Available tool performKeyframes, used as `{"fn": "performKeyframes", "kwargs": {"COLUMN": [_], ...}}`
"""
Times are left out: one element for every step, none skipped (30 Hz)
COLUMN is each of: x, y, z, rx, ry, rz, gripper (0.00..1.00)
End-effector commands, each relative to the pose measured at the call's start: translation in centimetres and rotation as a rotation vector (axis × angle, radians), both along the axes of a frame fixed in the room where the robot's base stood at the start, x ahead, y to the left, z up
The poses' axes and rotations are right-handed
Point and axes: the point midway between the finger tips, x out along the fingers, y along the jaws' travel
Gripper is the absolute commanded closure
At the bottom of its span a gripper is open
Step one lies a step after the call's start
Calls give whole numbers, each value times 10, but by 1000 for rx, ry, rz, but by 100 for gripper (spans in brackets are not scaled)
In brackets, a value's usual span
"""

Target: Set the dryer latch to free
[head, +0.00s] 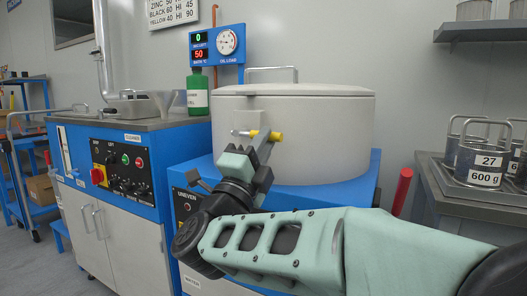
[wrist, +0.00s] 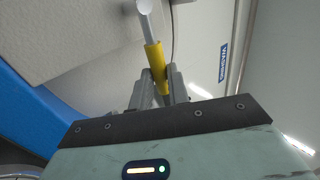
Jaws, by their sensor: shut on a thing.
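The dryer (head: 292,135) is a round grey-white drum with a lid, on a blue base. Its latch is a small lever on the drum's front left, with a yellow grip (head: 275,137) and a pale metal end (head: 240,133). My gripper (head: 262,147) is at the latch, its fingers on the yellow part. In the wrist view my gripper (wrist: 158,80) is shut on the yellow grip (wrist: 155,65), and the pale lever (wrist: 146,15) runs up from it. The fingers hide part of the grip. I cannot read the latch's setting.
A blue cabinet with a control panel (head: 122,163) stands at left, with a green bottle (head: 197,92) behind. A gauge panel (head: 215,45) is on the wall. Metal baskets (head: 478,163) stand on a bench at right, near a red post (head: 403,185).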

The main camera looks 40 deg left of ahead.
Motion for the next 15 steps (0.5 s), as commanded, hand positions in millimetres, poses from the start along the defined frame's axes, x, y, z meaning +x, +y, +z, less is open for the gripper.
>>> {"fn": "performKeyframes", "kwargs": {"x": [-5, -5, -5, -5, -5, -5, -5, -5, -5, -5, -5, -5, -5, -5, -5], "y": [3, 3, 3, 3, 3, 3, 3, 3, 3, 3, 3, 3, 3, 3, 3], "z": [-6, -6, -6, -6, -6, -6, -6, -6, -6, -6, -6, -7, -7, -7, -6], "rx": [-1, 0, 1, 1, 2, 2, 2, 1, 1, 1, 1, 1, 1, 1, 1], "ry": [7, 7, 7, 7, 8, 8, 8, 8, 8, 8, 8, 8, 8, 8, 7], "rz": [9, 8, 8, 8, 9, 9, 9, 8, 8, 8, 8, 8, 8, 8, 8], "gripper": [100, 100, 100, 100, 100, 100, 100, 100, 100, 100, 100, 100, 75, 67, 61]}}
